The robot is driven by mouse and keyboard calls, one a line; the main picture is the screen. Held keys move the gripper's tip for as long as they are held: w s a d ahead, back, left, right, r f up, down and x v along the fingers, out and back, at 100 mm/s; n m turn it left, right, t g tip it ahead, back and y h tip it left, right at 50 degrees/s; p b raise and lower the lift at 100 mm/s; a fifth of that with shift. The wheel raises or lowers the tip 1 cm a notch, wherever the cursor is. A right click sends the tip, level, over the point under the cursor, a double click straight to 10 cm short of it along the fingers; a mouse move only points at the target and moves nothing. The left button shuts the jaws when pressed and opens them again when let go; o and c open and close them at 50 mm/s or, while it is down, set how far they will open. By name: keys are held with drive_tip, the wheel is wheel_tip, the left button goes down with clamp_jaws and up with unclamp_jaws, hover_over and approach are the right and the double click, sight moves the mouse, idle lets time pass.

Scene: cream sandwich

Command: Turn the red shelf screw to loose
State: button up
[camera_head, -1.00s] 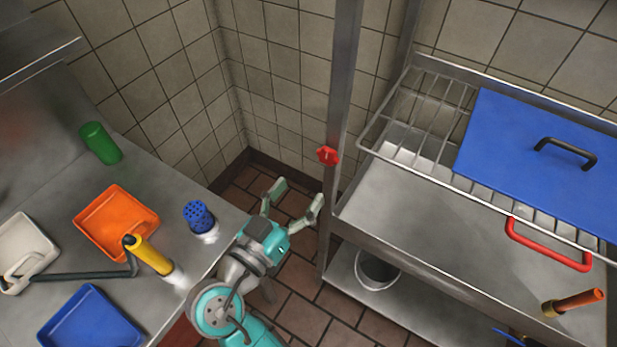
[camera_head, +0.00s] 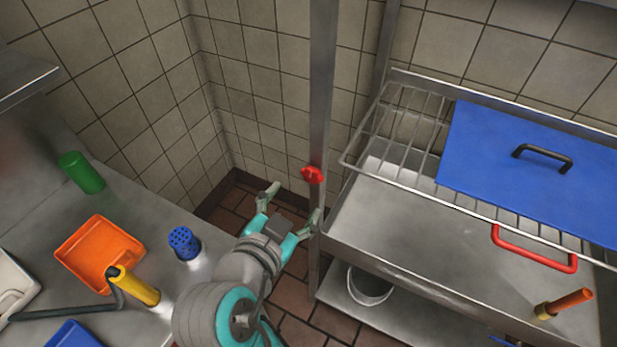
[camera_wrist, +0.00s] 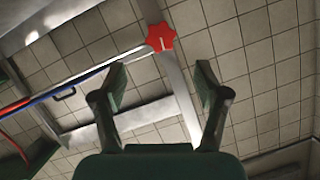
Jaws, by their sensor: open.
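The red shelf screw (camera_head: 313,175) is a small lobed knob on the front of the upright metal post (camera_head: 322,110). In the wrist view the red screw (camera_wrist: 161,37) shows as a star-shaped knob beyond the fingertips, slightly above the gap between them. My gripper (camera_head: 291,203) is open and empty, below and a little left of the screw in the head view, and apart from it. In the wrist view both fingers of my gripper (camera_wrist: 161,75) stand wide apart with nothing between them.
A wire shelf (camera_head: 400,125) carries a blue board (camera_head: 535,165) right of the post. A steel table (camera_head: 430,230) is below it, with a white bucket (camera_head: 370,288) underneath. The left counter (camera_head: 130,200) holds an orange tray (camera_head: 75,262), a blue perforated cup (camera_head: 184,243) and a green cylinder (camera_head: 82,172).

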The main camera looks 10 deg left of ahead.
sight(311, 177)
drive_tip(key=x, duration=1)
drive_tip(key=shift+w+d, duration=0.1)
drive_tip(key=shift+w, duration=0.3)
drive_tip(key=c, duration=1.2)
